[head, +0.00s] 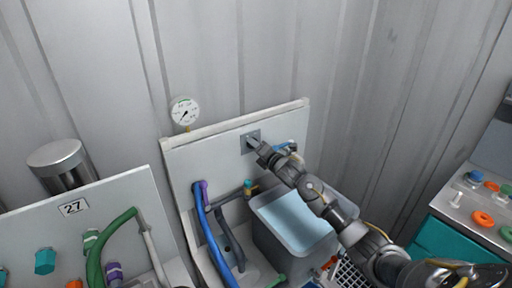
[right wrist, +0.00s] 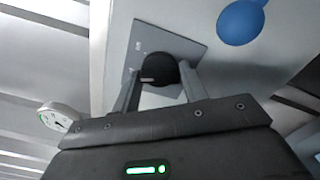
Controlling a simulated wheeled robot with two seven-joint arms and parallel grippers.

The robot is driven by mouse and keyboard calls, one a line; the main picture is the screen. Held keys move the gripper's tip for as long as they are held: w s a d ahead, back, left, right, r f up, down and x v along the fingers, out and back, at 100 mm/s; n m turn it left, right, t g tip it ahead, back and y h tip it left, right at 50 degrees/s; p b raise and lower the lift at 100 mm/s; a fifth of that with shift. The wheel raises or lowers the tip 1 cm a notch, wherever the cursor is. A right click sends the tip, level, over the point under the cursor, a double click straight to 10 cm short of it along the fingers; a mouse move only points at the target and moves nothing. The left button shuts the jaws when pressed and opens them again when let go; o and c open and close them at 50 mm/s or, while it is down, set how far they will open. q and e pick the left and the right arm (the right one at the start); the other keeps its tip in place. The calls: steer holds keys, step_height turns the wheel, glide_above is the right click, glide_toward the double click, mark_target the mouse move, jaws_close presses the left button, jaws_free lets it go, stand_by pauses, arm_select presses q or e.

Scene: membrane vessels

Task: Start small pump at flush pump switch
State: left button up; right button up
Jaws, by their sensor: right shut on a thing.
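The flush pump switch is a grey square plate (head: 248,137) on the upright white panel (head: 205,145) in the head view. In the right wrist view the plate (right wrist: 190,48) carries a round black knob (right wrist: 159,67). My right gripper (head: 256,145) reaches up to the plate from the lower right. In the right wrist view the fingers of my right gripper (right wrist: 158,80) are on either side of the knob and shut on it. The plate's markings are too small to read. My left gripper is not in view.
A dial gauge (head: 185,112) stands above the panel. A grey tank of water (head: 262,228) sits below my right arm. Blue hose (head: 212,235) and green hose (head: 99,250) run at the left. A teal bench (head: 445,255) with coloured parts is at the right.

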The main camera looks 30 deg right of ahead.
steer(key=shift+f+m+p, duration=0.1)
steer(key=shift+m+p, duration=0.95)
steer(key=shift+m, duration=3.65)
steer(key=shift+a, duration=0.1)
steer(key=o, duration=0.9)
steer(key=shift+s, duration=0.15)
steer(key=s, duration=0.3)
steer(key=s+d+b, duration=0.1)
steer(key=s, duration=0.3)
steer(key=s+b, duration=0.1)
steer(key=s, duration=0.2)
steer(key=shift+s+d, duration=0.25)
steer(key=shift+d, duration=0.05)
